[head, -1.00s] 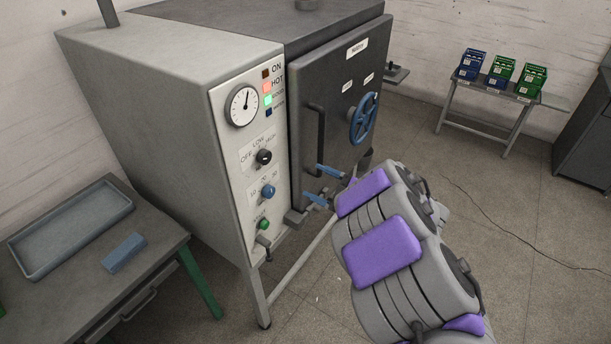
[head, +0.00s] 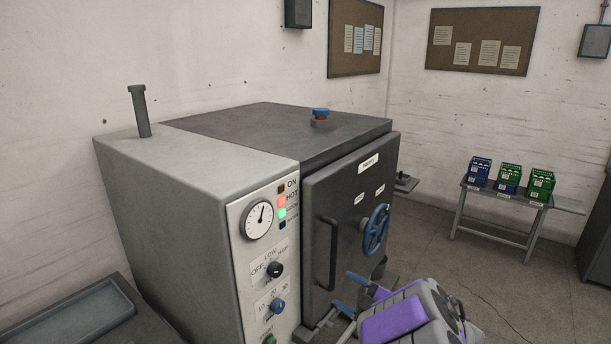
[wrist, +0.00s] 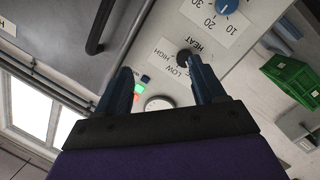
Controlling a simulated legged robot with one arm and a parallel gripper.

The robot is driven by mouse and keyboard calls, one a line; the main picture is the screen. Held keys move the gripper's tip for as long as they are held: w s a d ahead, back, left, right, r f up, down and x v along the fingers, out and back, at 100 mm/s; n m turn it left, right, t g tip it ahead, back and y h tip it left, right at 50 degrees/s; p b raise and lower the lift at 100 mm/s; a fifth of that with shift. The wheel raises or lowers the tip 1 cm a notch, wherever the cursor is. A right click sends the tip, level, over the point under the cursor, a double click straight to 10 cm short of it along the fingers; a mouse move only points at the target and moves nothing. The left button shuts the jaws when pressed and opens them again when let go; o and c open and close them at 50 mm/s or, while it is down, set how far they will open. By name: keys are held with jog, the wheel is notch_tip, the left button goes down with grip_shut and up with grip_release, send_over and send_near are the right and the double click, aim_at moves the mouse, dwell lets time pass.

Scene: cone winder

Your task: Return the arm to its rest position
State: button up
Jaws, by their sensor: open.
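My arm (head: 405,318) shows at the bottom of the head view, with purple pads on grey links. My gripper (head: 342,290) has blue fingers and is low in front of the dark oven door (head: 345,225). In the wrist view my gripper (wrist: 162,78) is open, with nothing between its fingers. That view is upside down and faces the control panel (wrist: 165,50). The heat knob (wrist: 184,58) appears between and beyond the fingertips. I cannot tell the exact gap to the panel.
The grey oven (head: 190,215) fills the left and middle, with a door handle (head: 327,255) and a blue handwheel (head: 375,230). A table with blue and green crates (head: 508,178) stands at the back right. A bench with a tray (head: 65,318) is at lower left. Floor at right is clear.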

jog(key=d+r+m+t+h, duration=0.1)
jog(key=d+r+m+h, duration=0.2)
jog(key=d+h, duration=0.25)
jog(key=d+r+m+t+h, duration=0.1)
jog(key=d+r+m+h, duration=0.3)
jog(key=d, duration=0.3)
jog(key=s+d+m+g+h, duration=0.4)
jog(key=s+d+m+h, duration=0.15)
jog(key=s, duration=0.35)
jog(key=s+a+f+m+g+y, duration=0.1)
jog(key=s+a+g, duration=0.3)
jog(key=s, duration=0.7)
jog(key=s+a+f+m+g+y, duration=0.1)
jog(key=s+a+g, duration=0.3)
jog(key=s, duration=0.7)
jog(key=s+a+f+m+g+y, duration=0.2)
jog(key=s+a+g, duration=0.2)
jog(key=s+a, duration=0.3)
jog(key=s, duration=0.4)
jog(key=shift+s+a+f, duration=0.35)
jog(key=shift+s, duration=0.05)
jog(key=shift+c, duration=0.3)
